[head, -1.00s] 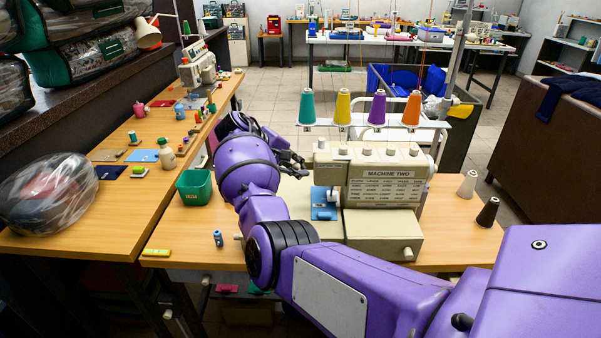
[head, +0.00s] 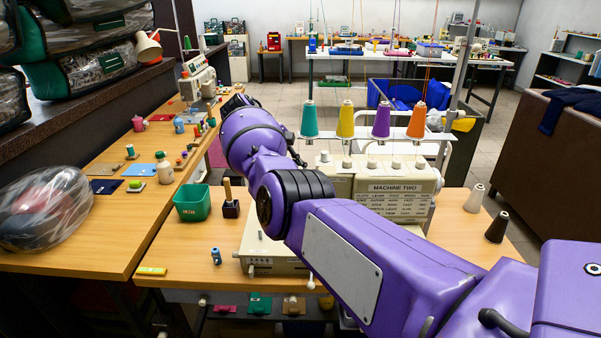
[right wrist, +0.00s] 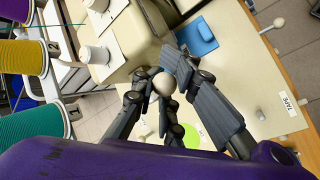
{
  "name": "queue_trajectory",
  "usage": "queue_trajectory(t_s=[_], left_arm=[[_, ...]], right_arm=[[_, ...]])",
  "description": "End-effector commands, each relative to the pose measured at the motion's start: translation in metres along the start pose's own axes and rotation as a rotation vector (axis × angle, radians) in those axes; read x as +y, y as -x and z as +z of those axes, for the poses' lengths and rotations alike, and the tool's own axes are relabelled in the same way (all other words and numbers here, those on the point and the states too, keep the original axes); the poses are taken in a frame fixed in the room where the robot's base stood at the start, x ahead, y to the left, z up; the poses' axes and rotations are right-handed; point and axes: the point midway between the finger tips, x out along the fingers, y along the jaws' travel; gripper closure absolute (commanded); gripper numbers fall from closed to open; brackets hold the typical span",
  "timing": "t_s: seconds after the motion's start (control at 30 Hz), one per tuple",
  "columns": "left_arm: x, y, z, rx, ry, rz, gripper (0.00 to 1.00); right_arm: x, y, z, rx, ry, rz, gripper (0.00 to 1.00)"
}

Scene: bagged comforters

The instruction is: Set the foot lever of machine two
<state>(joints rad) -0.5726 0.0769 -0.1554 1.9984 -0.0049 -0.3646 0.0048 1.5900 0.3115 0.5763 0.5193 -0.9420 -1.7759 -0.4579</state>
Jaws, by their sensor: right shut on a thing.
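Machine two (head: 395,195) is a cream sewing machine on the wooden table, with teal, yellow, purple and orange thread cones on top. My right arm crosses in front of it in the head view and hides its left part. In the right wrist view my right gripper (right wrist: 160,92) has its dark fingers closed around a pale ball knob (right wrist: 164,83) beside the machine's cream body. A blue part (right wrist: 196,37) of the machine lies just past the fingers. I cannot tell from the picture whether the held knob belongs to the foot lever. My left gripper is not in view.
A green bin (head: 192,205) and a wooden-handled tool in a dark block (head: 231,206) stand left of the machine. Two thread cones, one white (head: 475,198) and one dark (head: 497,227), stand to its right. A bagged bundle (head: 45,208) lies on the left table.

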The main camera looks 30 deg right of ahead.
Motion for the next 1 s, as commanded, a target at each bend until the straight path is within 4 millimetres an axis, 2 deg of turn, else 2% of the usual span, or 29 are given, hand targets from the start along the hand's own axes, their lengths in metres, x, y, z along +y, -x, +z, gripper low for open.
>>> queue_trajectory(t_s=[0.03,0.1,0.13,0.27,0.63,1.0], left_arm=[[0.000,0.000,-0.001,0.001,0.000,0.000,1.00],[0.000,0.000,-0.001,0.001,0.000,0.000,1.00],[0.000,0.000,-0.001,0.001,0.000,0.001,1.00],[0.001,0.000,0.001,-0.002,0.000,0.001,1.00],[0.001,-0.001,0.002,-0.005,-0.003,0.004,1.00],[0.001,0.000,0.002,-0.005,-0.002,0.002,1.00]], right_arm=[[0.005,0.006,-0.003,0.017,-0.009,0.009,1.00],[0.005,0.007,-0.003,0.018,-0.010,0.009,1.00],[0.005,0.007,-0.003,0.018,-0.010,0.009,0.90],[0.004,0.006,-0.002,0.016,-0.008,0.007,0.74],[0.002,0.007,-0.002,0.009,-0.004,0.004,0.74],[0.002,0.065,-0.002,0.011,-0.003,0.005,0.74]])
